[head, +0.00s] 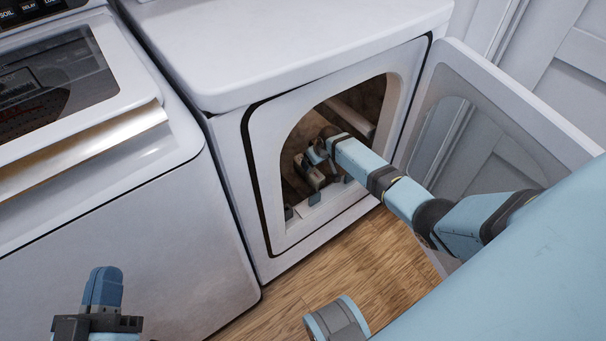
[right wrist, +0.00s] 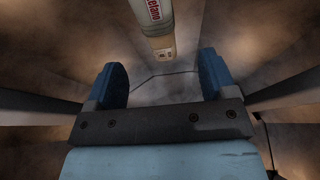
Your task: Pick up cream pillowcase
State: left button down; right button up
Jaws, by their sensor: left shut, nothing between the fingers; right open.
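I cannot make out a cream pillowcase in either view. My right arm reaches through the open front of the dryer (head: 262,185) in the head view, and the gripper at its end is inside, partly lost among dark shapes. In the right wrist view my right gripper (right wrist: 163,78) is open, with its two blue fingers apart. A pale cylindrical object with a white and red label (right wrist: 158,28) shows beyond and between the fingertips, and the fingers do not touch it. My left gripper (head: 102,288) is shut and empty, in front of the washer (head: 120,225).
The dryer door (head: 480,120) stands open to the right, close to my right arm. The dryer opening's rim surrounds the arm. The washer has a glass lid (head: 60,75) on top. Wooden floor (head: 290,300) lies clear in front of the machines.

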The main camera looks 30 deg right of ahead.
aim_at(312, 170)
jog(key=b+x, duration=0.2)
jog(key=x, duration=0.3)
jog(key=shift+f, duration=0.15)
jog(key=b+x, duration=0.4)
jog(key=shift+w+d+f, duration=0.1)
jog(key=shift+w+f, duration=0.15)
jog(key=shift+f, duration=0.05)
pick_arm(q)
notch_tip(312, 170, down, 9)
jog(key=m+g, duration=0.1)
jog(key=g, duration=0.1)
jog(key=shift+w+r+m+g, duration=0.2)
jog(key=shift+w+m+g, duration=0.2)
jog(key=shift+w, duration=0.05)
jog(key=shift+d, duration=0.1)
pick_arm(e)
jog(key=c, duration=1)
